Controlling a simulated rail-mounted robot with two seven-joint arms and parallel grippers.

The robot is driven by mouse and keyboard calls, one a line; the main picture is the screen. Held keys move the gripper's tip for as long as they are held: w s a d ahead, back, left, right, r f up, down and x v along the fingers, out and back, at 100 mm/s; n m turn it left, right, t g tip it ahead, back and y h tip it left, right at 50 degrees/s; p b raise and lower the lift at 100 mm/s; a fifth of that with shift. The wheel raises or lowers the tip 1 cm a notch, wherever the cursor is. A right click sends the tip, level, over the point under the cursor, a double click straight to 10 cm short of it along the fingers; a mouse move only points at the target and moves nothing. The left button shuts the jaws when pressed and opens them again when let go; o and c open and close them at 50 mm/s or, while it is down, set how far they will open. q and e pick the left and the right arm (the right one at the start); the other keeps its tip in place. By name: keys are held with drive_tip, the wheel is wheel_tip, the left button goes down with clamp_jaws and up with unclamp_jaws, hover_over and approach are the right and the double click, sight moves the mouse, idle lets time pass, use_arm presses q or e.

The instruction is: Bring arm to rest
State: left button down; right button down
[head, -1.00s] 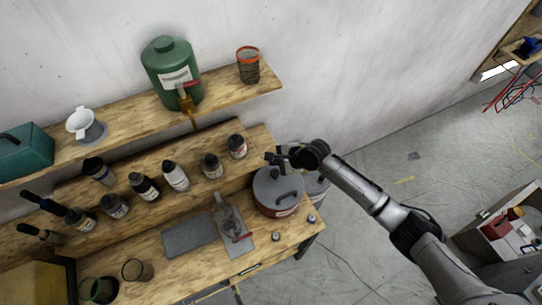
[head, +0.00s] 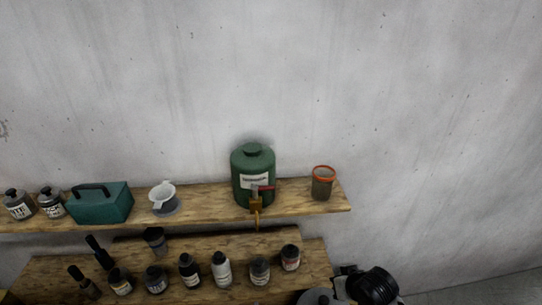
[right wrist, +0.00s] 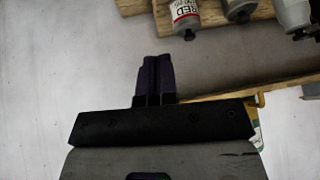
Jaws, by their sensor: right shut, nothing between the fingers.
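The rest of my right arm is out of the head view. My left gripper is in neither view.
Several bottles stand on the lower step (head: 215,243). The wall above and to the right is bare.

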drive_tip(key=s+r+n+t+h, duration=0.1)
drive_tip(key=s+r+n+t, duration=0.15)
drive_tip(key=r, duration=0.35)
drive_tip(key=s+d+h, duration=0.1)
drive_tip(key=s+d, duration=0.1)
drive_tip(key=s, duration=0.9)
drive_tip(key=s+f+m+g, duration=0.1)
drive_tip(key=s+f, duration=0.2)
drive_tip(key=s, duration=0.4)
drive_tip(key=s+f+m+g+p, duration=0.1)
drive_tip(key=s+f+g, duration=0.1)
drive_tip(key=s+f, duration=0.2)
drive_tip(key=s+f+m+g, duration=0.1)
drive_tip(key=s+f, duration=0.3)
drive_tip(key=s, duration=0.6)
drive_tip(key=shift+d+f+g+p, duration=0.2)
drive_tip(key=shift+d+g+p, duration=0.1)
drive_tip(key=shift+g, duration=0.35)
drive_tip(key=shift+s, duration=0.1)
